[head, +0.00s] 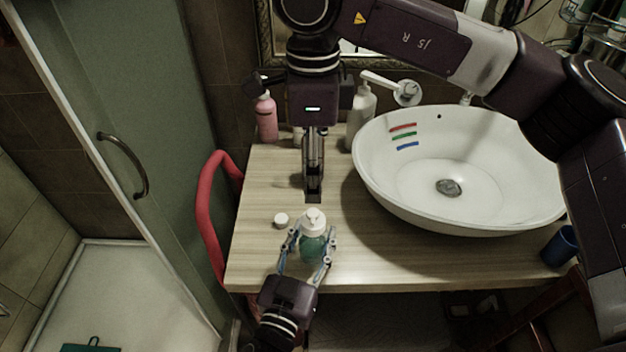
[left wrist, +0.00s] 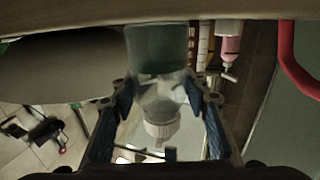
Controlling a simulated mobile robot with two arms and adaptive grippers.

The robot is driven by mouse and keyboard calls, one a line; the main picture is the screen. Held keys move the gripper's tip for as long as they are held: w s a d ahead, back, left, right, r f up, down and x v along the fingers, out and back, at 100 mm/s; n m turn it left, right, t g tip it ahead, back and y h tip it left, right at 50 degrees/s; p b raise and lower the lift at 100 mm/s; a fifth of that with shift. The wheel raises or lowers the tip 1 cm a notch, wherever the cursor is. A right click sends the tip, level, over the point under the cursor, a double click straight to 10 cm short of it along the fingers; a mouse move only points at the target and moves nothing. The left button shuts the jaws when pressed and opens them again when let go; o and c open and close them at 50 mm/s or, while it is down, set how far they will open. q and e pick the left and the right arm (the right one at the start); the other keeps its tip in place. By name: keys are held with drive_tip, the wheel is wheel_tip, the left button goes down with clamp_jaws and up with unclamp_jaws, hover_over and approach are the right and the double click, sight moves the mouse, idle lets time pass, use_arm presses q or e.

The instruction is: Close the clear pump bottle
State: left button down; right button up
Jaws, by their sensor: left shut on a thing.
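The clear pump bottle (head: 313,247) holds blue-green liquid and stands upright near the counter's front edge, with a white top (head: 313,221). My left gripper (head: 307,246) comes from the front and is shut on its body, one finger on each side. In the left wrist view the bottle (left wrist: 157,50) appears upside down between the fingers, its ridged white collar (left wrist: 161,129) lower down. A small round white cap (head: 281,220) lies on the counter left of the bottle. My right gripper (head: 313,197) points down behind the bottle, apart from it; its fingers look edge-on, so their opening is unclear.
A white basin (head: 375,185) fills the counter's right side. A pink bottle (head: 266,118) and a white pump bottle (head: 361,115) stand at the back. A blue cup (head: 560,247) is at the right edge. The wooden counter (head: 260,255) is clear at front left.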

use_arm(q)
drive_tip(key=c, duration=1)
unclamp_jaws()
drive_tip(key=shift+c, duration=0.2)
drive_tip(key=v, duration=1.2)
